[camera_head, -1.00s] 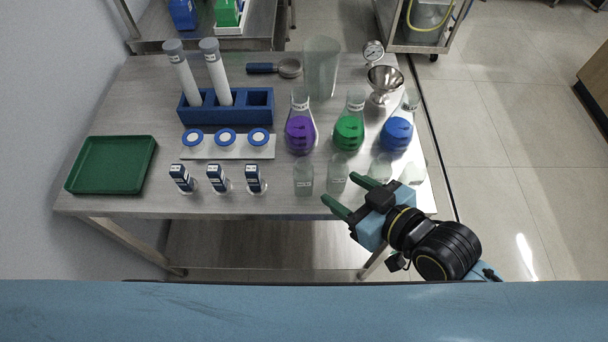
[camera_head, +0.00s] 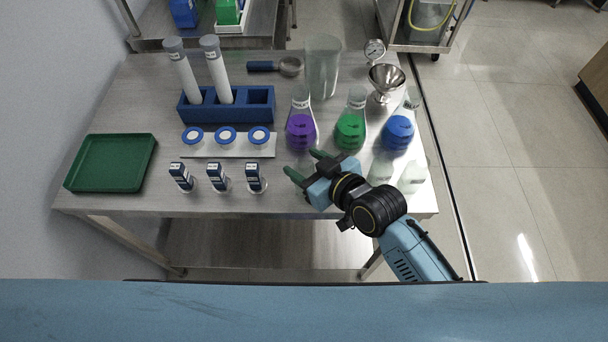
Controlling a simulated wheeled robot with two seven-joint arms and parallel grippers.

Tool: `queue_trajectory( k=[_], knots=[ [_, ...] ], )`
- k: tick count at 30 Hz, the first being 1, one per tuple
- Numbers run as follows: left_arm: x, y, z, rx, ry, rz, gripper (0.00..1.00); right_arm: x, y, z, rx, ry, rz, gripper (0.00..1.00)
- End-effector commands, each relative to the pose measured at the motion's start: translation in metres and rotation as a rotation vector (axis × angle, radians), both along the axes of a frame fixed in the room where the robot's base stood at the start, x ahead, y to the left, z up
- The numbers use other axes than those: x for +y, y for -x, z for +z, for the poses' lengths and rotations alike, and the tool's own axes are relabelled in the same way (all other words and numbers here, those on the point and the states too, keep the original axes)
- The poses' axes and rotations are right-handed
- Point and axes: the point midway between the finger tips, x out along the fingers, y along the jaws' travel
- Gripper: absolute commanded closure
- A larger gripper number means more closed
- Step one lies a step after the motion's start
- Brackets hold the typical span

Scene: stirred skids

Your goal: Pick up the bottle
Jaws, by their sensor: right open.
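My right gripper (camera_head: 305,166) is open, with its green fingers pointing up and left over the front part of the table, just below the flask of purple liquid. Small clear bottles stand in the front row. One clear bottle (camera_head: 381,171) and another clear bottle (camera_head: 412,176) show to the right of my gripper. The two bottles further left are mostly hidden behind my gripper, and I cannot tell whether one is between the fingers. My left gripper is not in view.
Behind the bottles stand flasks of purple (camera_head: 300,133), green (camera_head: 350,132) and blue (camera_head: 397,134) liquid. Several small labelled vials (camera_head: 217,178) stand to the left. A metal funnel (camera_head: 386,80) is at the back right.

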Motion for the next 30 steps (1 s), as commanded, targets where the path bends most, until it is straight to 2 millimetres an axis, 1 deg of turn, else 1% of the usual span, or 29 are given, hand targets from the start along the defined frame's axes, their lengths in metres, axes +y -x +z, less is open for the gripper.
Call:
queue_trajectory(
  k=[3,9,10,22,30],
  knots=[
    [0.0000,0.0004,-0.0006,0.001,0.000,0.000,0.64,0.0045,-0.0049,-0.0031,0.001,0.000,0.001,0.45],
    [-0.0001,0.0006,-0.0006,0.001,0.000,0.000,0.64,0.0046,-0.0052,-0.0032,0.001,0.001,0.000,0.45],
    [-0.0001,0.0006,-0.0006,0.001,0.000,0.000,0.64,0.0045,-0.0051,-0.0031,0.001,0.001,0.000,0.47],
    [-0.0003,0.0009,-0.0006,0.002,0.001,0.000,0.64,0.0042,-0.0048,-0.0036,0.002,0.002,0.000,0.99],
    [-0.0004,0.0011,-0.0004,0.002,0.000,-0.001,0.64,0.0041,-0.0047,-0.0031,0.003,0.003,0.000,1.00]
  ],
)
